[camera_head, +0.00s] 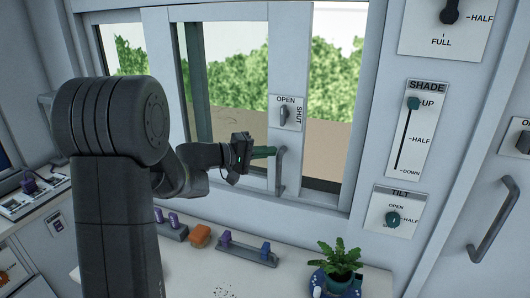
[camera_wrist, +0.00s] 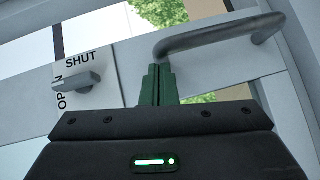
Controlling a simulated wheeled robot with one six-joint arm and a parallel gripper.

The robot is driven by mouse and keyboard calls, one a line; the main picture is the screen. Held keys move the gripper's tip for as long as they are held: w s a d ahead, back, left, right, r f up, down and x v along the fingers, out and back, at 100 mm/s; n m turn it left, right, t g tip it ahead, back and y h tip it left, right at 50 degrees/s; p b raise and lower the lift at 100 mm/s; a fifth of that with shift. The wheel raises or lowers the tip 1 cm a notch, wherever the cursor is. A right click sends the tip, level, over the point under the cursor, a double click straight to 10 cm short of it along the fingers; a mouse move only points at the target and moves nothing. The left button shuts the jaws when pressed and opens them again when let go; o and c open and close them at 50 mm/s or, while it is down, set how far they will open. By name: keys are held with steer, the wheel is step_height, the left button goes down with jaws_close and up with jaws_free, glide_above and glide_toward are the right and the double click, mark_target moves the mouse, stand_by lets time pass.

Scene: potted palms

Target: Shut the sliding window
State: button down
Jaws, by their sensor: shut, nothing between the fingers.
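The sliding window's sash has a grey upright stile with a bar handle (camera_head: 281,172), which also shows in the wrist view (camera_wrist: 215,38). Right of the stile, an opening (camera_head: 329,110) shows hedge and ground. A latch knob (camera_head: 284,114) sits above the handle on a plate marked OPEN and SHUT; it points toward OPEN, and it also shows in the wrist view (camera_wrist: 77,84). My gripper (camera_head: 272,152) is shut and empty, its green fingers just left of the handle's upper part. The fingertips (camera_wrist: 158,72) are close to the bar; I cannot tell whether they touch.
A counter below holds a potted fern (camera_head: 342,260), an orange block (camera_head: 200,236) and a rack with purple and blue pegs (camera_head: 247,249). A SHADE slider panel (camera_head: 409,130) and TILT knob panel (camera_head: 397,211) are on the right wall. Another bar handle (camera_head: 492,223) is farther right.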

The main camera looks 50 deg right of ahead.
steer(key=s+d+b, duration=0.4)
steer(key=s+b, duration=0.6)
steer(key=s, duration=0.1)
steer(key=shift+s+d+b, duration=0.35)
steer(key=shift+w, duration=0.1)
steer(key=w+d+b+v, duration=0.1)
steer(key=w+b+v, duration=0.1)
steer(key=v, duration=1.1)
steer(key=shift+w+r, duration=0.2)
steer(key=shift+w, duration=0.1)
steer(key=shift+d, duration=0.1)
